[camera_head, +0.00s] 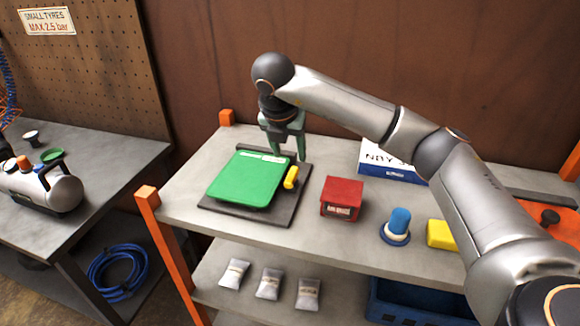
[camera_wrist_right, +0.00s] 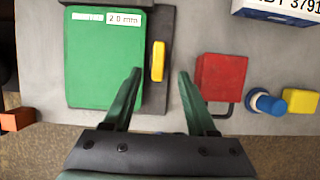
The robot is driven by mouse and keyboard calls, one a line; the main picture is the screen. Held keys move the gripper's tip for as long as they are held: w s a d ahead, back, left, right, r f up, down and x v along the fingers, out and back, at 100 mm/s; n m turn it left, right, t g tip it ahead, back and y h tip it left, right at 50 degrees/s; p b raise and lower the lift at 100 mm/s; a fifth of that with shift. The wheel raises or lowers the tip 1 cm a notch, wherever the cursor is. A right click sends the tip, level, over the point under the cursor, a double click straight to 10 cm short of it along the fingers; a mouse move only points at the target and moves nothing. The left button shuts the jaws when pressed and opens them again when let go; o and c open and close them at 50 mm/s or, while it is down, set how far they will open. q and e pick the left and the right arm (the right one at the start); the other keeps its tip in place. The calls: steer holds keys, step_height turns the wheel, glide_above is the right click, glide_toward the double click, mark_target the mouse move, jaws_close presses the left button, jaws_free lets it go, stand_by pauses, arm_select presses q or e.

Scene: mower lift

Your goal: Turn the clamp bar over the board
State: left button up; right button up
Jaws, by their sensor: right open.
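The green board (camera_head: 245,182) lies flat on a dark base plate (camera_head: 285,212) on the bench, with a white label along its far edge. The yellow clamp bar (camera_head: 291,177) stands beside the board's right edge, on the base, and does not lie across the board. My right gripper (camera_head: 288,156) is open and empty, above the far right part of the base. In the right wrist view the clamp bar (camera_wrist_right: 158,61) lies between the lines of my open fingers (camera_wrist_right: 160,74), just beyond the tips. Their height above it is unclear. My left gripper is not in view.
A red box (camera_head: 342,196) with a handle stands right of the base. Several grey packets lie on the lower shelf.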

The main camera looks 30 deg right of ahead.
mark_target(292, 172)
steer(key=p+x, duration=0.1)
steer(key=x, duration=0.7)
steer(key=shift+f, duration=0.15)
steer(key=shift+a, duration=0.1)
jaws_close()
